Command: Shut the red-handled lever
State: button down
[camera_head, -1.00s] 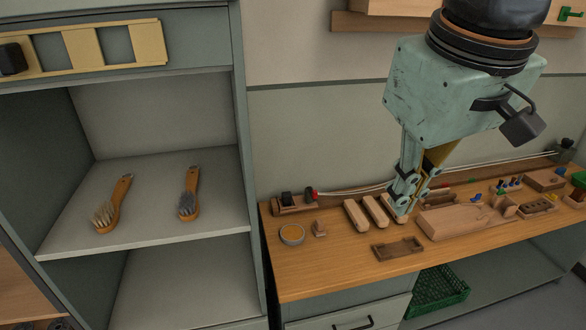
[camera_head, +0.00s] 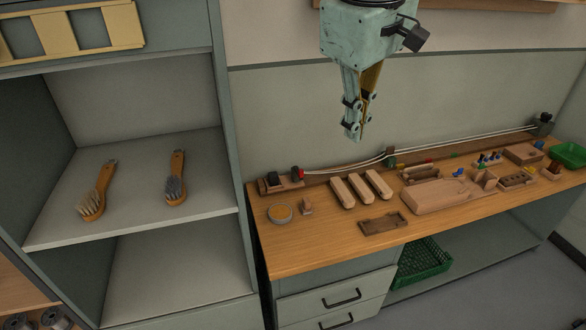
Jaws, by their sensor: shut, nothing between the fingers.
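A small red part (camera_head: 300,174), which looks like the handle of the red-handled lever, sits on a wooden block with dark fittings (camera_head: 274,181) at the back left corner of the workbench. Its exact position, raised or lowered, is too small to tell. My gripper (camera_head: 357,138) hangs above the back of the bench, pointing down, shut and empty. It is to the right of the red handle and higher, touching nothing.
The workbench (camera_head: 290,240) holds several wooden brush blocks (camera_head: 362,188), a round tin (camera_head: 280,213), a shallow wooden tray (camera_head: 384,223) and a large wooden block (camera_head: 435,195). Pale tubes run along the back. A cabinet with two brushes (camera_head: 175,186) stands left.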

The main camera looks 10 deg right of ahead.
jog(key=w+a+f+n+g+h+p, duration=0.1)
jog(key=w+f+n, duration=0.3)
jog(key=w, duration=0.9)
jog(key=w+a+f+n+h+p, duration=0.1)
jog(key=w+a+f+n, duration=0.15)
jog(key=w+f, duration=0.8)
jog(key=w+a+f+n+p, duration=0.1)
jog(key=w+a+f+n, duration=0.1)
jog(key=w+f, duration=0.7)
jog(key=w+a+f+n+g+h+p, duration=0.1)
jog(key=w+f+n, duration=0.3)
jog(key=w+f, duration=0.5)
jog(key=shift+w+a+n, duration=0.35)
jog(key=shift+w+a, duration=0.15)
jog(key=shift+w, duration=0.35)
jog(key=shift+d+f, duration=0.1)
jog(key=shift+f, duration=0.1)
jog(key=x, duration=0.9)
jog(key=shift+f+p, duration=0.3)
jog(key=shift+d, duration=0.15)
